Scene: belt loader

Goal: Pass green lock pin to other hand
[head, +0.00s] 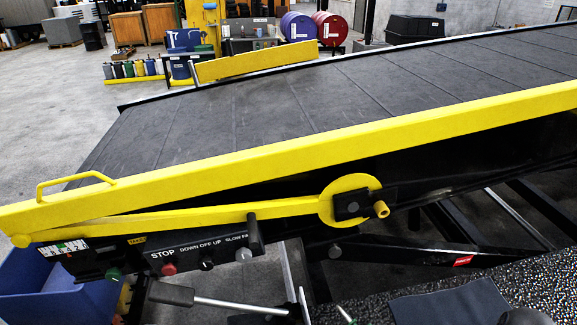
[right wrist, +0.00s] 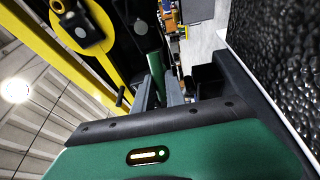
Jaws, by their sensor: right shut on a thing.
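The green lock pin (right wrist: 156,70) shows in the right wrist view as a green cylinder standing up between the grey fingers of my right gripper (right wrist: 157,88). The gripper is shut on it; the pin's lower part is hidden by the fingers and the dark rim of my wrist. In the head view I cannot make out my right gripper or this pin. My left gripper is in neither view.
The belt loader has a dark belt (head: 240,110), a yellow side rail (head: 300,150) and a yellow lever arm with a round hub (head: 340,185). Its control panel (head: 190,257) has several knobs. A blue bin (head: 45,295) stands at lower left. A grey cloth (head: 450,302) lies on a speckled surface.

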